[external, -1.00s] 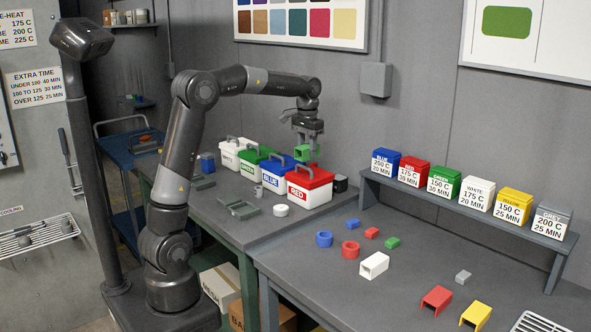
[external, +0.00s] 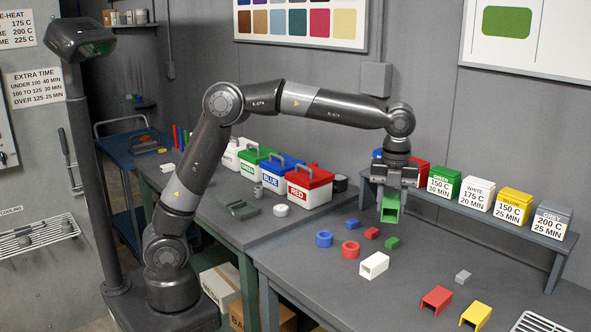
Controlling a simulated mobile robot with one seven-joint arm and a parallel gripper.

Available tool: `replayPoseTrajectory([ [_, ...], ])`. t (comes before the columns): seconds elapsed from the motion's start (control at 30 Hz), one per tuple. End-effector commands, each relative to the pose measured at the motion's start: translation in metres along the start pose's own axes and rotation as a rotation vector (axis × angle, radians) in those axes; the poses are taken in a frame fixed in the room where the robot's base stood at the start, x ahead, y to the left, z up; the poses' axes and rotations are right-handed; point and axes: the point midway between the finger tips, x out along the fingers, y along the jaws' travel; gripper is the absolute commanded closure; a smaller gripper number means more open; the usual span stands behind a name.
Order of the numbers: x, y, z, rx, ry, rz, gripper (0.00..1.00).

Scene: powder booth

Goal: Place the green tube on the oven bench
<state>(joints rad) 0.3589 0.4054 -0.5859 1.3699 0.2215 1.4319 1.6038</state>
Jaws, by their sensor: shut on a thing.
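The green tube (external: 390,209) is a short, square, hollow piece. My gripper (external: 394,186) is shut on it and holds it up in the air, in front of the left end of the raised shelf. The oven bench (external: 330,280) is the grey table in the right half of the external view. The tube appears above its back part; the exact height is hard to tell. My gripper and arm hide much of the blue and red boxes on the shelf.
The raised shelf (external: 468,215) carries labelled boxes.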

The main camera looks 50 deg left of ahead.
Motion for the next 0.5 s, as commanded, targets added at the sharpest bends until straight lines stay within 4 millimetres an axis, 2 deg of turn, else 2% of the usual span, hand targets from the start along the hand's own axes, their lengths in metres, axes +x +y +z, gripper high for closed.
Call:
replayPoseTrajectory([
  [0.03,-0.001,-0.005,-0.019,0.096,0.001,-0.001,0.88],
  [0.1,-0.002,-0.010,-0.039,0.214,0.000,-0.002,0.88],
  [0.23,-0.004,-0.016,-0.071,0.391,0.000,0.000,0.88],
  [0.47,-0.007,-0.021,-0.111,0.615,0.000,-0.001,0.88],
  [0.5,0.004,-0.020,-0.107,0.608,0.000,0.004,0.88],
])
